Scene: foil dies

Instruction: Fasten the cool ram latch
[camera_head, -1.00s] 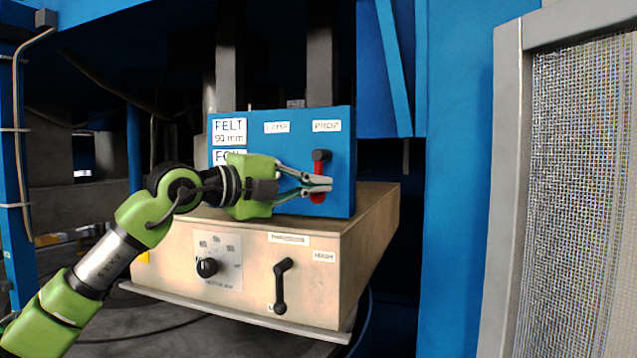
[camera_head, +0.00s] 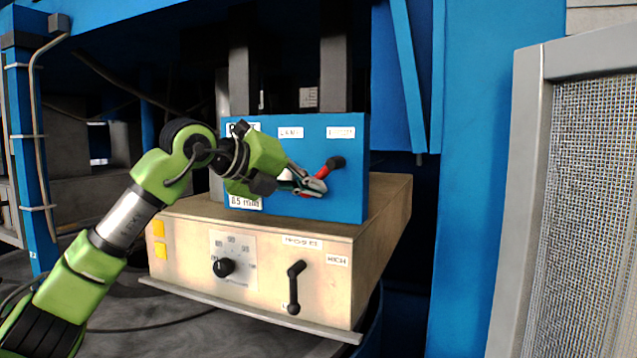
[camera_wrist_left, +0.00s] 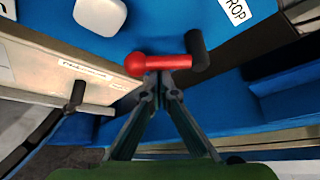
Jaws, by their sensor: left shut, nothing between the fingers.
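The latch is a red lever (camera_head: 322,172) with a black end (camera_head: 337,162), on the front of the blue block (camera_head: 348,200) under a label that reads PROP in the left wrist view (camera_wrist_left: 234,10). The lever is tilted, its red part running down-left from the black end. In the left wrist view the red bar (camera_wrist_left: 165,62) ends in a red ball at left and meets the black peg (camera_wrist_left: 197,48) at right. My left gripper (camera_head: 319,188) is shut and empty, its tips (camera_wrist_left: 158,84) right at the red bar; whether they touch it I cannot tell. My right gripper is not in view.
Below the block is a beige box (camera_head: 190,240) with a black dial (camera_head: 223,267) and a black lever (camera_head: 295,287). A white rounded piece (camera_wrist_left: 100,12) sits on the block near the latch. A mesh panel (camera_head: 600,180) and blue frame post (camera_head: 480,150) stand at right.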

